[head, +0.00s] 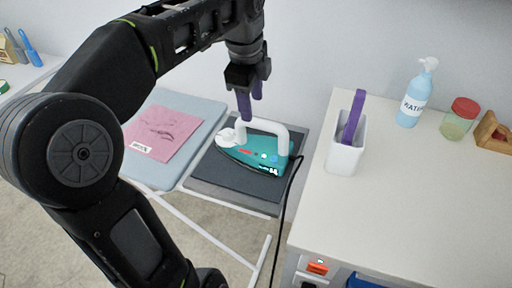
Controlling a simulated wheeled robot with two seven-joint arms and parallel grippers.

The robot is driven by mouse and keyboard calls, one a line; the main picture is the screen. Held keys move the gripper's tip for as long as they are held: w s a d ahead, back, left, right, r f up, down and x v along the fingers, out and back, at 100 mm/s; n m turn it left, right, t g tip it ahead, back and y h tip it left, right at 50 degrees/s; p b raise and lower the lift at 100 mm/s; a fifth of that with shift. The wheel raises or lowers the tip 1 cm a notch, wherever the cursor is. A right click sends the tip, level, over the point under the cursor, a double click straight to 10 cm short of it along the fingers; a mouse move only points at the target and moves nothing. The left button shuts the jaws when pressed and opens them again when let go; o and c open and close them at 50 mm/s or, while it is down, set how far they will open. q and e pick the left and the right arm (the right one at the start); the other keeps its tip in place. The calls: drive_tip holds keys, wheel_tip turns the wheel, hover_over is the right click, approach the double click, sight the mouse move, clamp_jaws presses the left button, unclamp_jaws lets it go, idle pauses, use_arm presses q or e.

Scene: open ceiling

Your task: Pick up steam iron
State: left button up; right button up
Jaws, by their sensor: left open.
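The steam iron (256,158) is teal with a white handle and a white front part. It lies flat on a dark grey pad (220,175) at the end of the ironing board. My left gripper (249,104) hangs above the iron with its purple fingers pointing down. It is open, and its fingertips are close above or beside the left part of the handle. Whether they touch the handle I cannot tell. My right gripper is not in view.
A white counter (400,200) stands at right with a white container (345,150), a blue spray bottle (416,95) and a red-lidded jar (460,118). Pink cloth (165,132) lies on the ironing board (205,112). A black cord (283,215) hangs down from the iron.

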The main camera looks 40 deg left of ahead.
sight(254, 118)
use_arm(q)
drive_tip(key=shift+w+a+f, duration=0.1)
drive_tip(key=shift+w+f, duration=0.05)
drive_tip(key=shift+f, duration=0.5)
drive_tip(key=shift+w+f, duration=0.15)
drive_tip(key=shift+f, duration=0.5)
drive_tip(key=f, duration=0.3)
drive_tip(key=w+f, duration=0.1)
drive_tip(key=f, duration=0.1)
drive_tip(key=shift+a, duration=0.2)
clamp_jaws()
idle(0.8)
drive_tip(key=shift+r, duration=0.1)
